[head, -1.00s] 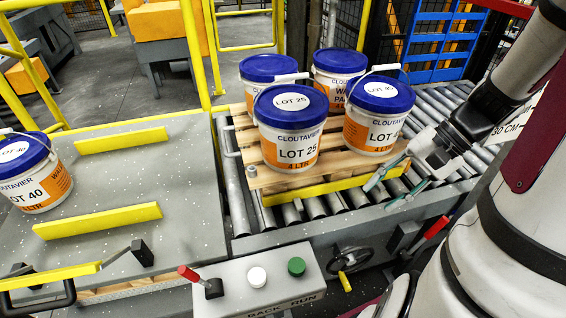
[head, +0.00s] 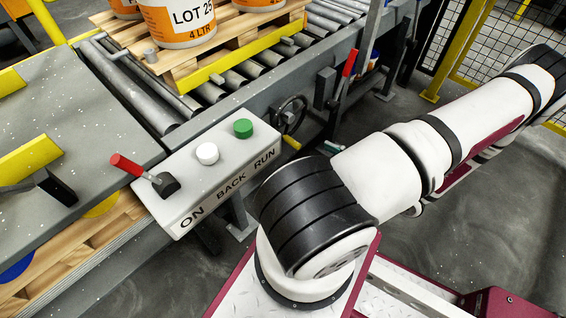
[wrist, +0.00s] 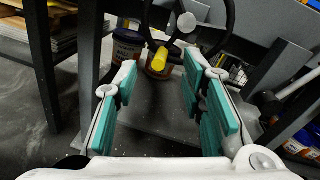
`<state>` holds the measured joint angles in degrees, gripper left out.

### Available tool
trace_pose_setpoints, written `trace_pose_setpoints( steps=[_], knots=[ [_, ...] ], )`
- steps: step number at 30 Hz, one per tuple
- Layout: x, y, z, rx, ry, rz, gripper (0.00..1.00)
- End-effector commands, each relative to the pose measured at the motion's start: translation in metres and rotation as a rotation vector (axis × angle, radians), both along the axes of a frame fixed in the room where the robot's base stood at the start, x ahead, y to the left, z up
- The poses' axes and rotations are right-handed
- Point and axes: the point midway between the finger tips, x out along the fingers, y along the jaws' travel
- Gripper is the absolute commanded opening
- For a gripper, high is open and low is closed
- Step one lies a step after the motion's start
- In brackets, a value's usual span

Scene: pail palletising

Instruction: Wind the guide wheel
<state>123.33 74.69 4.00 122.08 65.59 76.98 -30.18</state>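The guide wheel (head: 290,117) is a dark handwheel on the side of the conveyor frame, right of the control box, with a yellow handle (head: 291,143) low on it. In the wrist view the wheel's black rim and pale hub (wrist: 187,22) show at the top, with the yellow handle (wrist: 159,60) at lower left of the hub. My gripper (wrist: 160,88) is open and empty, its teal-padded fingers wide apart. The handle appears beyond the fingertips, between their lines, not held.
The control box (head: 210,160) has a red lever, a white button and a green button. A red-handled lever (head: 348,65) stands right of the wheel. Pails sit on a pallet (head: 225,45) on the rollers. Pails also show behind the wheel in the wrist view (wrist: 127,47).

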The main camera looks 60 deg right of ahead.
Motion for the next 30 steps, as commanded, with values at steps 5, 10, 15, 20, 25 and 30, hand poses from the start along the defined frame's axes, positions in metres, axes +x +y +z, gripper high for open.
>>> trace_pose_setpoints(
  steps=[5, 10, 15, 20, 25, 30],
  knots=[
    [-0.014, -0.003, -0.031, 0.037, -0.045, -0.128, 0.37],
    [-0.008, -0.005, -0.033, 0.042, -0.05, -0.145, 0.37],
    [0.018, -0.01, -0.033, 0.041, -0.05, -0.14, 0.37],
    [0.049, -0.018, -0.033, 0.042, -0.051, -0.139, 0.37],
    [0.08, -0.025, -0.034, 0.041, -0.05, -0.14, 0.37],
    [0.104, -0.031, -0.033, 0.041, -0.049, -0.14, 0.37]
  ],
)
